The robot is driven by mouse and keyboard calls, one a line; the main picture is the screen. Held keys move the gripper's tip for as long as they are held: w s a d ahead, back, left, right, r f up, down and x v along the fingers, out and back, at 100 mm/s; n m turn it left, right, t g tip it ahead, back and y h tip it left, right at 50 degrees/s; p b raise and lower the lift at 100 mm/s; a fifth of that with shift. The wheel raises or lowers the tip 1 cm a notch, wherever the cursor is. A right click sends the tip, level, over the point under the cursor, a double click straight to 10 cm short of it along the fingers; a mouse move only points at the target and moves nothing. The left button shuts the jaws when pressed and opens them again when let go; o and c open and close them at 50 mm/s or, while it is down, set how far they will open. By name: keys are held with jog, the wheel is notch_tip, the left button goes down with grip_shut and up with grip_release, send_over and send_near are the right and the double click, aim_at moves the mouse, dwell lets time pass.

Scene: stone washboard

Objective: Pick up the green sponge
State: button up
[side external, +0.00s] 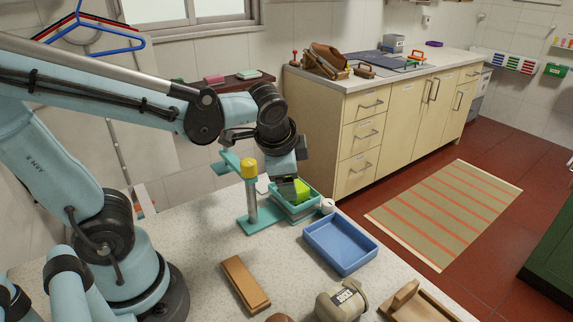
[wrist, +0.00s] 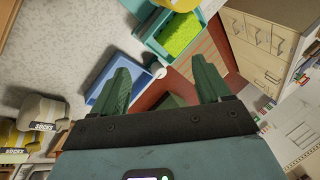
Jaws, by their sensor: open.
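The green sponge (side external: 302,190) lies in a teal tray (side external: 296,217) at the back edge of the stone counter. In the wrist view the bright green sponge (wrist: 183,34) shows inside the teal tray (wrist: 152,42), beyond the fingertips. My gripper (side external: 290,188) is over the tray, close to the sponge, and partly hides it in the side view. In the wrist view my gripper (wrist: 163,64) has its two green fingers spread wide, with nothing between them. Whether a finger touches the sponge cannot be told.
A teal stand with a yellow top (side external: 249,168) rises left of the tray. A blue tray (side external: 340,265) and a small white round thing (side external: 328,205) sit to the right.

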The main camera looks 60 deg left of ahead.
aim_at(297, 186)
jog(key=w+m+y, duration=0.1)
jog(key=m, duration=0.1)
jog(key=w+f+m+g+y, duration=0.1)
jog(key=w+m+y, duration=0.1)
jog(key=w+a+m+g+y, duration=0.1)
jog(key=m+y, duration=0.1)
jog(key=shift+w+f+m, duration=0.3)
jog(key=shift+w+f, duration=0.1)
notch_tip(297, 186, down, 4)
jog(key=w+d+m+g+y, duration=0.2)
jog(key=d+m+y, duration=0.1)
jog(key=m+y, duration=0.2)
jog(key=shift+s+r+x, duration=0.15)
jog(key=shift+r+x, duration=0.05)
jog(key=shift+x, duration=1.75)
jog(key=shift+s+r+x, duration=0.1)
jog(key=shift+r+x, duration=0.05)
jog(key=shift+x, duration=1.85)
jog(key=shift+a, duration=0.1)
jog(key=c, duration=1.1)
